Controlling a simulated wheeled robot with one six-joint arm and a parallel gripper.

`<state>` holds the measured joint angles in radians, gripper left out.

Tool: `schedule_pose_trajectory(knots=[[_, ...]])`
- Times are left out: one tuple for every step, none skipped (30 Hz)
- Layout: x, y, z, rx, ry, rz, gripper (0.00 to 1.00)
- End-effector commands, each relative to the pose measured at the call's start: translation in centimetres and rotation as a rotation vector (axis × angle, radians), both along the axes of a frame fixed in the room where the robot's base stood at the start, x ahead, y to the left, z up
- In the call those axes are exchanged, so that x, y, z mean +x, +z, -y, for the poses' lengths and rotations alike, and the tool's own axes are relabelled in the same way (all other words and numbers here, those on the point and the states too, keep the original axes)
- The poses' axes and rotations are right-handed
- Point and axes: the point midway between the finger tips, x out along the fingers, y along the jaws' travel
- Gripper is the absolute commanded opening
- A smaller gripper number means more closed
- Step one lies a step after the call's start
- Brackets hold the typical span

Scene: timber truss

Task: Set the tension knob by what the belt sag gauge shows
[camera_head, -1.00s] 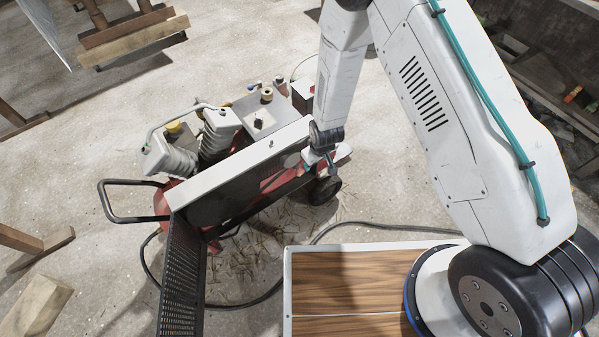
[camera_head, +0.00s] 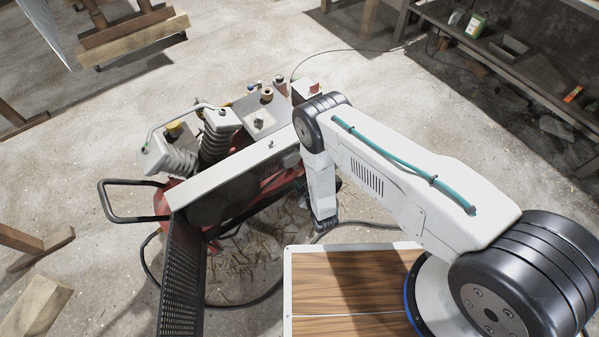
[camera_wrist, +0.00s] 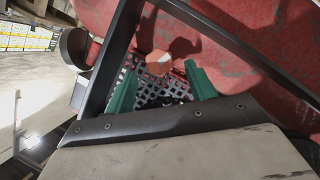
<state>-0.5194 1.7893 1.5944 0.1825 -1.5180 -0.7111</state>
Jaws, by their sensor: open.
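My gripper (camera_wrist: 160,68) is open in the wrist view, its two green fingers apart with nothing held. A small orange-brown rounded piece (camera_wrist: 158,62) shows between the fingertips; I cannot tell whether it is the tension knob or whether they touch it. A yellow strip with black marks (camera_wrist: 28,38), possibly the belt sag gauge, is at the upper left; its reading is too small to tell. A dark round part (camera_wrist: 74,45) is beside it. In the head view the red and white machine (camera_head: 232,170) stands left of my arm; my fingers are hidden there.
A black perforated panel (camera_head: 182,280) stands open at the machine's front. A black handle (camera_head: 128,200) juts left. A dark bar (camera_wrist: 112,60) crosses left of the fingers. A black cable (camera_head: 265,295) lies on the floor.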

Motion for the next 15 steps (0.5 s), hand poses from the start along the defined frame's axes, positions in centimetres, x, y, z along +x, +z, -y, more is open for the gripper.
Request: schedule_pose_trajectory(knots=[[0.9,-0.2,-0.3,0.001,-0.001,0.002,0.55],[1.3,-0.4,-0.4,0.002,-0.002,0.001,0.55],[1.9,-0.6,-0.6,0.002,-0.002,0.002,0.55],[2.3,-0.7,-0.7,0.002,-0.002,0.001,0.55],[2.7,-0.8,-0.9,0.001,-0.002,0.001,0.55],[3.2,-1.0,-1.0,0.001,-0.002,0.001,0.55],[3.5,-1.1,-1.1,0.001,-0.002,0.000,0.55],[3.8,-1.2,-1.2,0.001,-0.002,0.000,0.55],[4.1,-1.3,-1.3,0.001,-0.001,0.000,0.55],[4.2,-1.3,-1.4,0.000,-0.001,-0.001,0.55],[4.4,-1.4,-1.4,0.000,-0.001,-0.001,0.55],[4.5,-1.4,-1.5,0.000,-0.001,-0.002,0.55],[4.6,-1.5,-1.5,0.000,-0.001,-0.002,0.55],[4.6,-1.5,-1.5,0.000,-0.001,-0.002,0.55],[4.6,-1.5,-1.6,0.000,-0.001,-0.002,0.55]])
